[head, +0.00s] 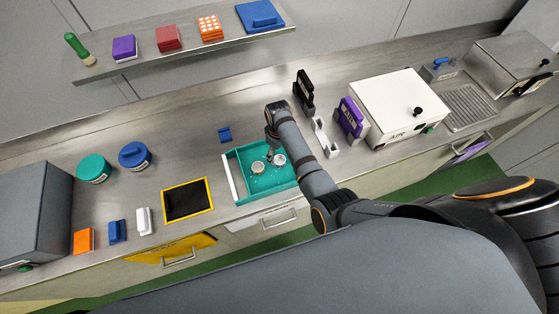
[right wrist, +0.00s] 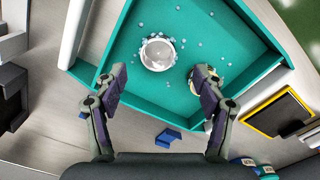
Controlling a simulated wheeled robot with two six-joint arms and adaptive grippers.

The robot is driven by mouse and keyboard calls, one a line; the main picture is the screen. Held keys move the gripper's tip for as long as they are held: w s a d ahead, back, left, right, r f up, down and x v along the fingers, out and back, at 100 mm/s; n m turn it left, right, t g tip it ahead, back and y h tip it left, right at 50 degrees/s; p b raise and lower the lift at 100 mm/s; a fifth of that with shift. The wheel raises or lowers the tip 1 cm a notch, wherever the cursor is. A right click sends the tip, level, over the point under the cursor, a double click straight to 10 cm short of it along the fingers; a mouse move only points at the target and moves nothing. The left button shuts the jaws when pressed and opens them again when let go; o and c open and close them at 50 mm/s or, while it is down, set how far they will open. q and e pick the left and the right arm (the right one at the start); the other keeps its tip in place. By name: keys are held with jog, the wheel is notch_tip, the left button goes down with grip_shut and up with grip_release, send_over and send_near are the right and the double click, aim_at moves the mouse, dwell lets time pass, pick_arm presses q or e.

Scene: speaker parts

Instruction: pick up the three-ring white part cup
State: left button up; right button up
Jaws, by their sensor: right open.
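A teal tray (head: 238,161) on the counter holds two small round cups. The whiter cup (head: 280,159) is on the right in the head view; the beige-rimmed cup (head: 257,168) is left of it. My right gripper (head: 270,153) is above the tray, pointing down. In the right wrist view my right gripper (right wrist: 159,78) is open and empty. There the white cup (right wrist: 158,54) shows ahead of the gap between the fingers, apart from them. The other cup (right wrist: 194,84) is partly hidden behind the right-hand finger. Ring counts are too small to tell. My left gripper is not in view.
Small bluish bits lie around the white cup in the tray. The teal tray wall (right wrist: 100,80) rises around the cups. A blue block (head: 224,134) lies behind the tray, a yellow-framed black mat (head: 188,200) left of it, and white and black holders (head: 325,138) right of it.

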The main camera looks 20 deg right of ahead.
aim_at(280, 160)
jog(key=f+b, duration=0.3)
jog(key=f, duration=0.2)
jog(key=shift+d+f+b, duration=0.2)
jog(key=shift+f+b, duration=0.05)
jog(key=shift+b, duration=0.1)
jog(key=shift+r, duration=0.15)
jog(key=shift+c, duration=0.2)
jog(key=c, duration=1.2)
jog(key=shift+c, duration=0.7)
jog(key=shift+r, duration=0.15)
